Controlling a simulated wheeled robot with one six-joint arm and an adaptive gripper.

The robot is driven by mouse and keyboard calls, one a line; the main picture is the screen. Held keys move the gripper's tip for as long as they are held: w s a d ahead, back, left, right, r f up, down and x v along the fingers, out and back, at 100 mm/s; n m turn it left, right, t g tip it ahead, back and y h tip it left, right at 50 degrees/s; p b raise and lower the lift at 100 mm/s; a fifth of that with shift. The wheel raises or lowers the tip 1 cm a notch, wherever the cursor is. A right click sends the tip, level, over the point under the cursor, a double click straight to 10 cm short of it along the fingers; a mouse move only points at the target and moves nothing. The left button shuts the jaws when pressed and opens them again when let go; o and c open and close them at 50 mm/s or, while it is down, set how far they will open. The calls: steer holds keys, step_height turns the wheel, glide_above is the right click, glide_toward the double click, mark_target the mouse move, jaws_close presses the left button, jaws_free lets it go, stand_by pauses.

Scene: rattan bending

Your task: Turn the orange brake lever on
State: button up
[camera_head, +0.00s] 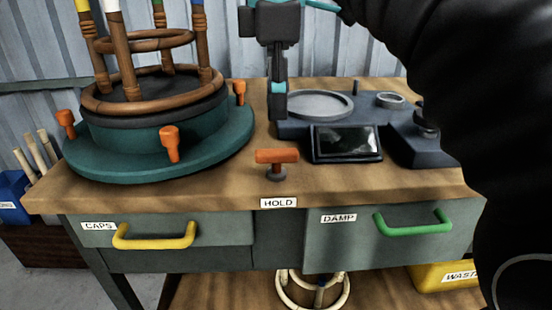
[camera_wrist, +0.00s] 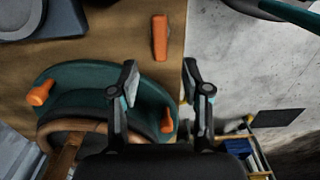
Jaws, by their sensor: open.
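The orange brake lever (camera_head: 277,156) is a short horizontal bar on a dark post at the front of the bench, above the HOLD label (camera_head: 278,203). In the wrist view the lever (camera_wrist: 160,38) appears ahead of my fingertips, roughly between their lines. My gripper (camera_head: 278,104) points down in the head view, behind and above the lever. The two fingers (camera_wrist: 159,78) are apart with nothing between them, and they do not appear to touch the lever.
A green turntable (camera_head: 210,150) with orange clamps holds a rattan frame (camera_head: 150,90) left of the lever. A dark screen (camera_head: 345,142) and round tray (camera_head: 318,104) stand right. Drawers with a yellow handle (camera_head: 155,240) and a green handle (camera_head: 412,226) are below.

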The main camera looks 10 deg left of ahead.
mark_target(276, 151)
step_height(276, 151, down, 8)
steer(key=shift+f+b, duration=0.1)
steer(key=shift+b, duration=0.95)
jaws_close()
